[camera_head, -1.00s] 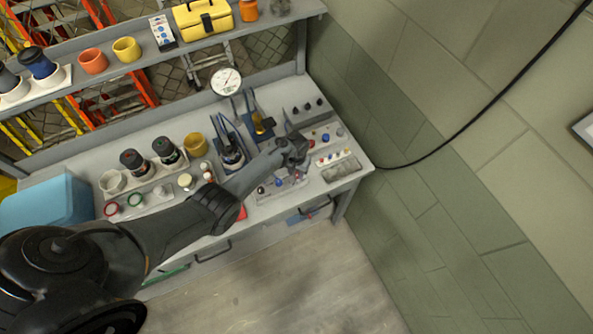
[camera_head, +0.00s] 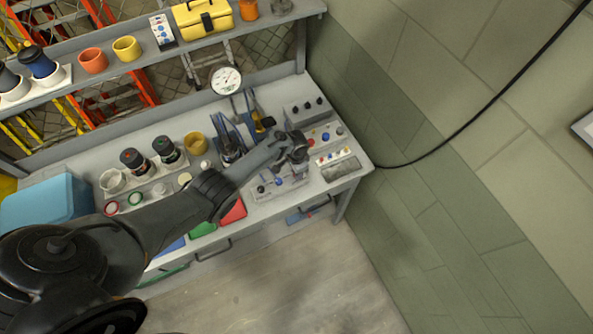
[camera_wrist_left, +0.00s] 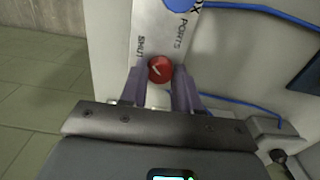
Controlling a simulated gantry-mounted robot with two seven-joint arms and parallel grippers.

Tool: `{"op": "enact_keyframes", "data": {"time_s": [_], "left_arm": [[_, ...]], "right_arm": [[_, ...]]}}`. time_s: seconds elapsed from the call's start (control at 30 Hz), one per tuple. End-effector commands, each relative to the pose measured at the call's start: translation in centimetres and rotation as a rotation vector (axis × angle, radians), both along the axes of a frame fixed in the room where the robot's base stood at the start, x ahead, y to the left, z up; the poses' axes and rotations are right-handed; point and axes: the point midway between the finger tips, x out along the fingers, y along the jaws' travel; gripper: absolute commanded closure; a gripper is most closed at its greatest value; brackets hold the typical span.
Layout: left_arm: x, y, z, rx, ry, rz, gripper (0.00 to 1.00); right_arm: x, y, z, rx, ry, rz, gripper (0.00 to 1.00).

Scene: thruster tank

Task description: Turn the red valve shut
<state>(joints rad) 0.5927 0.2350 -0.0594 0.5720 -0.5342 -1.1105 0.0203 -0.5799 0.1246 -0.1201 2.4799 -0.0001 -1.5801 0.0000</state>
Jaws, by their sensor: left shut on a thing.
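The red valve (camera_wrist_left: 160,70) is a round red knob with a white pointer mark, on a pale panel lettered "SHUT" and "PORTS" in the left wrist view. My left gripper (camera_wrist_left: 158,88) has one finger on each side of the knob and is shut on it. The pointer slants toward the upper left of that view, on the side of the "SHUT" lettering. In the head view my left gripper (camera_head: 298,158) is over the right part of the bench and hides the valve. My right gripper is not in view.
A panel with black knobs (camera_head: 306,108) and a row of small coloured buttons (camera_head: 333,155) stand close by. Blue tubing (camera_wrist_left: 250,105) runs near the valve. A gauge (camera_head: 226,81) stands behind.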

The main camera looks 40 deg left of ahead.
Motion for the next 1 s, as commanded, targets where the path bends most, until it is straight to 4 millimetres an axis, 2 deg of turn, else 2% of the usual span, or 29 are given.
{"op": "enact_keyframes", "data": {"time_s": [0.57, 0.6, 0.73, 0.77, 1.0], "left_arm": [[-0.01, 0.01, 0.0, 0.0, 0.0, -0.038, 0.99], [-0.01, 0.02, 0.0, 0.0, 0.0, -0.038, 0.67], [-0.01, 0.02, -0.01, 0.0, 0.0, -0.037, 0.47], [-0.01, 0.03, -0.01, 0.0, 0.0, -0.037, 0.43], [0.0, 0.02, 0.0, 0.0, 0.0, -0.036, 0.43]], "right_arm": [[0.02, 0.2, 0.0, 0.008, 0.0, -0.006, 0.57], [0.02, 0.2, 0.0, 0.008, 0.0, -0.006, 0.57], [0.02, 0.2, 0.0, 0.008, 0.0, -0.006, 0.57], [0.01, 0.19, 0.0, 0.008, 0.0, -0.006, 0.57], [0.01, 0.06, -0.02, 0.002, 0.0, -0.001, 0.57]]}}
